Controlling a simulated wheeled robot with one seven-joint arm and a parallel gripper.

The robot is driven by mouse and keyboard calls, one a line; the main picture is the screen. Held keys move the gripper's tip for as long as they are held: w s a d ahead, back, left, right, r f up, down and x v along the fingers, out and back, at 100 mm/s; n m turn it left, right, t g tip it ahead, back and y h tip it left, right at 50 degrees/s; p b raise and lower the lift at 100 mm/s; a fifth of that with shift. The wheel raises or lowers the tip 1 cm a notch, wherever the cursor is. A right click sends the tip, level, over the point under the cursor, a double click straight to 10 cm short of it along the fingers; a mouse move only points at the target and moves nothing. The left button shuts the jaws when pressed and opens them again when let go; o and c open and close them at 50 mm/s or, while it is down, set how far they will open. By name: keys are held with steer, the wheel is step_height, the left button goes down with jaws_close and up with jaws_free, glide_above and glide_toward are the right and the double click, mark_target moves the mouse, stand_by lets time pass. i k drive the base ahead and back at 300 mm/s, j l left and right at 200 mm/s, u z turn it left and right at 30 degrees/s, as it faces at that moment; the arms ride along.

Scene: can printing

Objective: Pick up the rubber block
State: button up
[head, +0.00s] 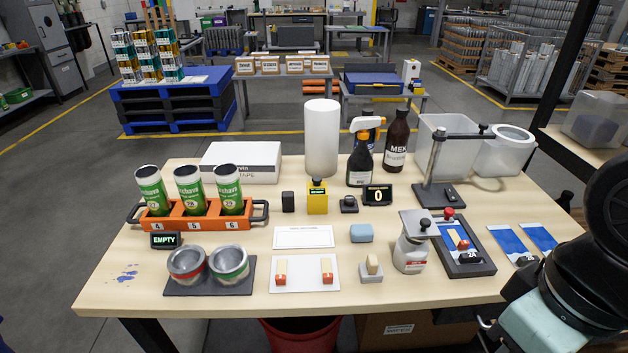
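No block carries a label saying rubber. A small light-blue rounded block (361,233) lies on the table right of centre, beside a white card. A small black block (288,202) stands left of the yellow dispenser base. I cannot tell for certain which of them is the rubber block. Part of my dark arm fills the right edge of the head view, over the table's right front corner. My gripper's fingertips do not show, and nothing is seen held.
Around the blue block stand a white card (303,237), a small stamp on a grey base (372,266), a clear jar (411,247) and a black scale-like pad (348,204). An orange can rack (198,222) is at left. Bare wood is free along the front edge.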

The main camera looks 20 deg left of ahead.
mark_target(288, 196)
steer(key=u, duration=0.55)
steer(key=i+u, duration=0.1)
steer(key=u, duration=0.3)
steer(key=i+l+u, duration=0.1)
steer(key=u, duration=0.3)
steer(key=i+l+u, duration=0.1)
steer(key=u, duration=0.35)
steer(key=i+l+u, duration=0.1)
steer(key=u, duration=0.3)
steer(key=i+l, duration=0.1)
steer(key=l, duration=0.25)
steer(key=i+l, duration=0.15)
steer(key=l, duration=0.25)
